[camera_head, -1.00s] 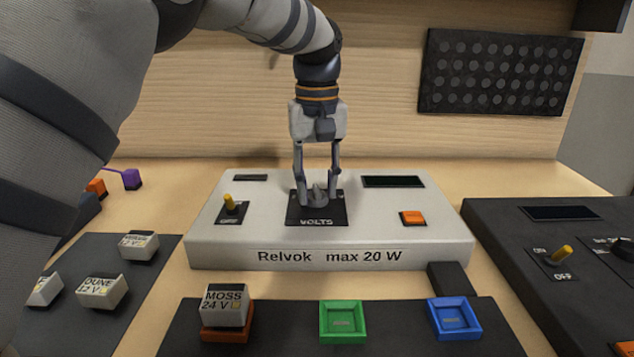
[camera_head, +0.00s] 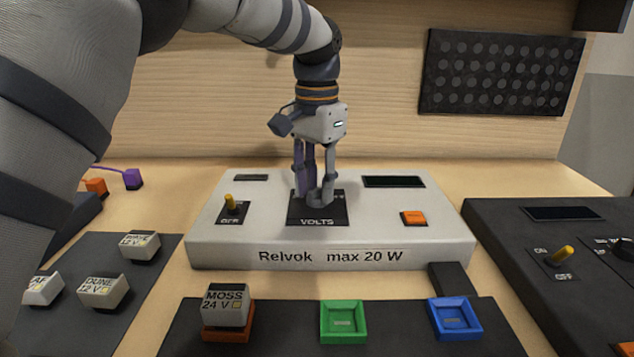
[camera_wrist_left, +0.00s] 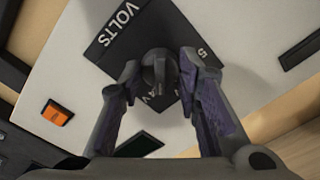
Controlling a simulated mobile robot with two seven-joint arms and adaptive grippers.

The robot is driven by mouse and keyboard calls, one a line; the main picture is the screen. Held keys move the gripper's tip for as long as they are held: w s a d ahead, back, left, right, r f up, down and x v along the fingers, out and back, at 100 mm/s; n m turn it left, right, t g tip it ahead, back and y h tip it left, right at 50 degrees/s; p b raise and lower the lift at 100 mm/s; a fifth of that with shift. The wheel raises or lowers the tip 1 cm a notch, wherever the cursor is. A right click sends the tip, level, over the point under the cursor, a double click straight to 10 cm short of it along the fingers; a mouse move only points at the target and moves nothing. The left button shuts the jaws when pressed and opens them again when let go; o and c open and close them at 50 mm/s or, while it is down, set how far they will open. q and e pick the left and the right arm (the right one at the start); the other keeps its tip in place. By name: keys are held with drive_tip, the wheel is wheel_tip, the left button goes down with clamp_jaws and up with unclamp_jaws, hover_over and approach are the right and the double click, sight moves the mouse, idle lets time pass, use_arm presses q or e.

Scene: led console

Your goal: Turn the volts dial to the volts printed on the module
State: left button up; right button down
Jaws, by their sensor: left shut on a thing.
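The volts dial plate (camera_head: 332,219) is a black square in the middle of the white Relvok console (camera_head: 226,249). My left gripper (camera_head: 316,200) points straight down over it, its fingers shut around the dial. In the left wrist view the grey dial knob (camera_wrist_left: 157,68) sits between the two fingers (camera_wrist_left: 158,80). The fingers hide most of the dial's markings, and I cannot tell its setting. A module marked MOSS 24 V (camera_head: 226,306) sits in the orange tray (camera_head: 228,334) in front of the console. My right gripper is not in view.
A green tray (camera_head: 343,339) and a blue tray (camera_head: 472,331) are empty. Several other modules, one marked DUNE 12 V (camera_head: 103,291), lie on the left mat. The console has a yellow toggle (camera_head: 229,202) and an orange button (camera_head: 413,218). A dark console (camera_head: 498,225) stands at right.

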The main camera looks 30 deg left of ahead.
sight(317, 189)
use_arm(q)
drive_tip(key=shift+m, duration=1.5)
drive_tip(key=o, duration=1.1)
drive_tip(key=shift+o, duration=0.2)
wheel_tip(317, 189, up, 12)
drive_tip(key=shift+f, duration=0.1)
